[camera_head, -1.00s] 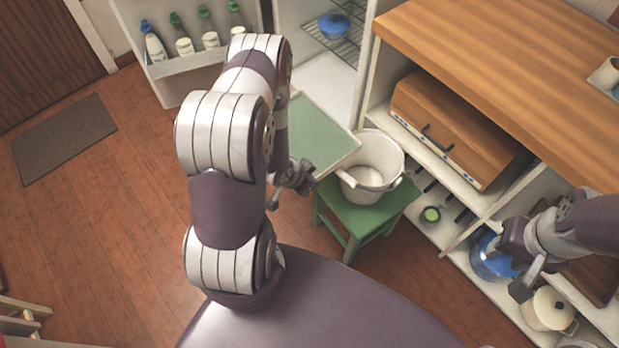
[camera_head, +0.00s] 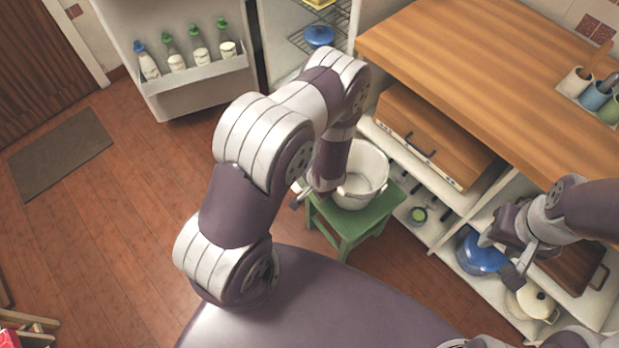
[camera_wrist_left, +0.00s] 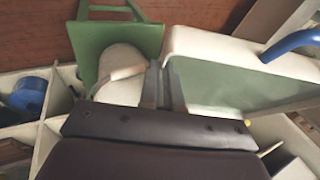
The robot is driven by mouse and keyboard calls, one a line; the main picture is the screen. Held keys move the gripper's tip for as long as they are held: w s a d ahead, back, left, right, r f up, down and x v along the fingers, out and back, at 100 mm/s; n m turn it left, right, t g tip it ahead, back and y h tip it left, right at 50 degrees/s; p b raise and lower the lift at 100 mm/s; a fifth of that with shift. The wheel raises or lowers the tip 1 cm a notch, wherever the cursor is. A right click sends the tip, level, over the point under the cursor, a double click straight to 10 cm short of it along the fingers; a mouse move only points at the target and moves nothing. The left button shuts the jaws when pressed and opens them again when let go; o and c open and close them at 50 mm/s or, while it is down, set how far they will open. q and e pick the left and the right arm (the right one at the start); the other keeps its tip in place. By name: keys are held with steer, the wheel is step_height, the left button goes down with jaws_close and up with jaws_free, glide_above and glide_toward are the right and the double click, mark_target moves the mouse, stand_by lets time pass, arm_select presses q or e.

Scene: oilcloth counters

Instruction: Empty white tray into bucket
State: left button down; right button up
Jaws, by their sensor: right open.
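The white tray (camera_wrist_left: 210,48), white-rimmed with a pale green face, shows in the left wrist view beside my left gripper (camera_wrist_left: 163,88). The fingers are close together at its edge and appear shut on it. In the head view my left arm hides the tray, so I cannot tell its tilt there. The white bucket (camera_head: 372,168) stands upright on a green stool (camera_head: 360,224), partly behind my left forearm. It also shows in the left wrist view (camera_wrist_left: 120,88). My right gripper (camera_head: 500,258) is open and empty in front of the low shelves at right.
A blue curved thing (camera_wrist_left: 290,42) shows at the tray's far side. A wooden counter (camera_head: 480,70) and shelves with a blue pot (camera_head: 481,252) and a cream pot (camera_head: 530,301) are at right. An open fridge door (camera_head: 190,85) is behind.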

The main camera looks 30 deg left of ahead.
arm_select(q)
steer(key=shift+w+d+r+m+g+y+p, duration=0.2)
steer(key=shift+d+r+y+p, duration=0.4)
steer(key=shift+p, duration=0.5)
steer(key=shift+w+d+r+m+g+y+p, duration=0.1)
steer(key=shift+w+d+r+g+y+p, duration=0.15)
steer(key=shift+d+r+y+p, duration=0.55)
arm_select(e)
steer(key=shift+r, duration=2.55)
arm_select(q)
steer(key=shift+a+f, duration=0.25)
steer(key=shift+a, duration=0.1)
